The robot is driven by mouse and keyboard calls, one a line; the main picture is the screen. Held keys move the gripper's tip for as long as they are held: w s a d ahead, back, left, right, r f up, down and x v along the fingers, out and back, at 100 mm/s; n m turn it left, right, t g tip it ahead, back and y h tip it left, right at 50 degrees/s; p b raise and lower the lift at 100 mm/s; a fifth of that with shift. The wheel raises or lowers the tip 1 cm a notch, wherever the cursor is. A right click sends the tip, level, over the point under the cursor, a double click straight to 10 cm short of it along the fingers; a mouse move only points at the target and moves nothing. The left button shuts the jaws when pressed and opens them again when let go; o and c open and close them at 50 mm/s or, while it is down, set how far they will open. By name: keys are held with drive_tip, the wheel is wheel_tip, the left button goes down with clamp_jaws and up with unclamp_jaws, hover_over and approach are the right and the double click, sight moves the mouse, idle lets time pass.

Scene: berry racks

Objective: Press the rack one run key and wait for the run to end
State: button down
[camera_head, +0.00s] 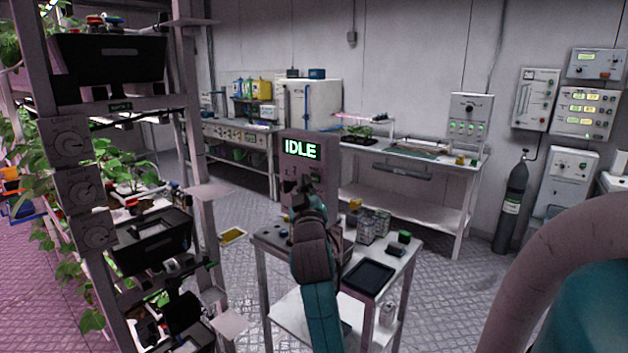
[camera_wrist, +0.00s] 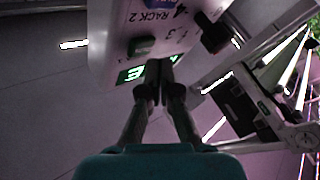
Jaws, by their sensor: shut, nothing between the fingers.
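A grey control box (camera_head: 322,143) with a lit green screen (camera_head: 300,149) reading "IDLE" stands behind a small trolley. In the wrist view its panel (camera_wrist: 118,30) appears upside down, with "RACK 2" and a "3" legible, a dark green key (camera_wrist: 141,47), a black knob (camera_wrist: 214,36) and part of the lit screen (camera_wrist: 131,75). The rack one run key cannot be identified for certain. My gripper (camera_head: 297,186) is before the panel's lower part; in the wrist view my gripper (camera_wrist: 160,84) is shut and empty, its tips overlapping the screen area. Contact cannot be told.
The trolley (camera_head: 405,262) carries a black tray (camera_head: 369,277) and small boxes. A plant rack (camera_head: 190,100) with dials stands close on the left. A bench (camera_head: 400,205) and gas cylinder (camera_head: 513,205) are at the back right. Open floor (camera_head: 440,300) lies right of the trolley.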

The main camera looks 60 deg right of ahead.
drive_tip(key=shift+d, duration=0.15)
drive_tip(key=shift+s+d, duration=0.1)
drive_tip(key=shift+d, duration=0.2)
drive_tip(key=shift+s+d, duration=0.1)
drive_tip(key=shift+d, duration=0.35)
idle(0.8)
drive_tip(key=shift+a, duration=0.15)
drive_tip(key=shift+w+a, duration=0.2)
drive_tip(key=shift+a, duration=0.55)
drive_tip(key=shift+w+a, duration=0.2)
drive_tip(key=shift+a, duration=0.6)
drive_tip(key=shift+w+a, duration=0.2)
drive_tip(key=shift+a, duration=0.6)
drive_tip(key=shift+w+a, duration=0.2)
drive_tip(key=shift+a, duration=0.6)
